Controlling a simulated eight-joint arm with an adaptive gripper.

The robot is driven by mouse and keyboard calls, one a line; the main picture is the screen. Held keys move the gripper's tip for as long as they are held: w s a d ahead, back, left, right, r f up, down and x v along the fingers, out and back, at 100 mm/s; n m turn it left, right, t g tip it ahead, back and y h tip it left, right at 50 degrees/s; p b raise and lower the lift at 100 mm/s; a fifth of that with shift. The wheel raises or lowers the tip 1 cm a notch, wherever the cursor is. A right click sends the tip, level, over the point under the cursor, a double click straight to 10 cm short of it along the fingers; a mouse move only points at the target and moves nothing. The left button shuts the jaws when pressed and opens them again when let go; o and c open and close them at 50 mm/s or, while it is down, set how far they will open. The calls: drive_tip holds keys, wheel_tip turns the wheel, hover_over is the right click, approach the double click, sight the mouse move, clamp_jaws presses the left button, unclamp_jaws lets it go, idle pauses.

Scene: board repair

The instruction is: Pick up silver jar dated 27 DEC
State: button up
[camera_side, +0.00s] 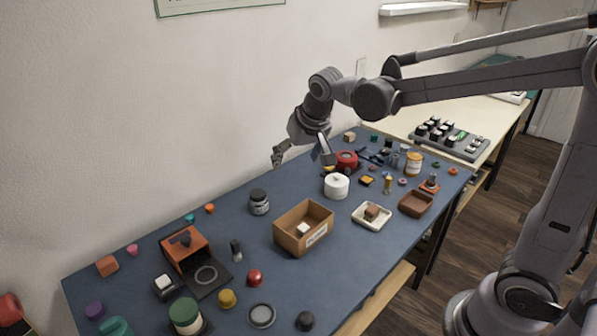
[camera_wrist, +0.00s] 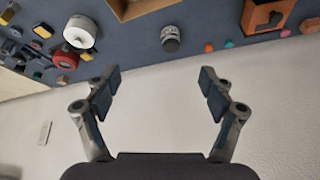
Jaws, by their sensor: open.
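A small silver-grey jar (camera_side: 259,207) with a dark lid and a pale label stands upright on the blue mat near the wall. A matching jar (camera_wrist: 170,42) shows near the top centre of the wrist view. I cannot read a date on it. My gripper (camera_side: 302,158) is open and empty, raised above the back of the mat, up and to the right of the jar in the side view. In the wrist view my gripper's fingers (camera_wrist: 160,82) are spread wide with only wall between them, and the jar lies beyond their tips.
A cardboard box (camera_side: 290,235) stands in front of the jar. A white round container (camera_side: 336,186) and a red round item (camera_side: 346,161) stand to the right. An orange box (camera_side: 185,252) stands to the left. The wall (camera_side: 150,130) runs close behind the mat.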

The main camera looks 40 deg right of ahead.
drive_tip(key=w+f+m, duration=0.2)
drive_tip(key=w+f, duration=0.3)
drive_tip(key=w, duration=0.4)
drive_tip(key=m+g+h, duration=0.1)
drive_tip(key=m+g, duration=0.1)
approach(258, 194)
drive_tip(key=f, duration=0.2)
drive_tip(key=shift+w+x, duration=0.15)
drive_tip(key=shift+x, duration=2.35)
drive_tip(key=shift+w+x, duration=0.1)
drive_tip(key=shift+x, duration=2.35)
drive_tip(key=shift+d+r, duration=0.1)
drive_tip(key=shift+d, duration=0.05)
drive_tip(key=c, duration=1.3)
